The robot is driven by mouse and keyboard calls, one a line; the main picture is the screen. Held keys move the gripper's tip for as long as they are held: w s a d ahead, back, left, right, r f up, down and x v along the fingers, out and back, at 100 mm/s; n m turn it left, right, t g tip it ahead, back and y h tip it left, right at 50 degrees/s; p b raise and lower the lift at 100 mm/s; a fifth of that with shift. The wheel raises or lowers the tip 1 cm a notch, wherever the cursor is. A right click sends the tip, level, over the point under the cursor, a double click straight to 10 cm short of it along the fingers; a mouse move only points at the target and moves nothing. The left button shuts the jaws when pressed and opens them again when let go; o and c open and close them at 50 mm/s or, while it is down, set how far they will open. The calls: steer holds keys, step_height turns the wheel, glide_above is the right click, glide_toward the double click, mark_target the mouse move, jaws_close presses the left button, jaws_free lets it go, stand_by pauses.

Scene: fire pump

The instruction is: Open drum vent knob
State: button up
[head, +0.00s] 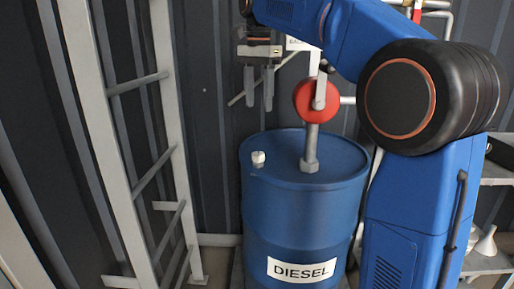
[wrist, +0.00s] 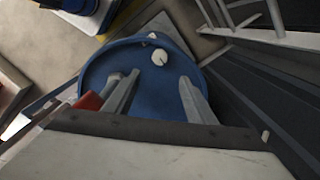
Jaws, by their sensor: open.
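The drum vent knob (head: 258,158) is a small white cap on the left of the top of the blue drum (head: 290,220), which is labelled DIESEL. My gripper (head: 259,108) points down, high above the drum top and almost over the knob, with its two grey fingers apart and empty. In the wrist view the knob (wrist: 160,57) sits near the far rim of the drum top (wrist: 150,90), beyond the fingertips of my gripper (wrist: 159,78) and apart from them.
A red hand pump (head: 317,100) on a grey pipe stands on the drum, right of my gripper. A grey ladder (head: 170,120) rises to the left. Shelves with a funnel (head: 486,243) are at the right. A dark corrugated wall lies behind.

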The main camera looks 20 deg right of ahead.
mark_target(258, 154)
step_height(258, 154, down, 16)
steer(key=shift+f, duration=0.1)
stand_by(0.5)
steer(key=c, duration=1)
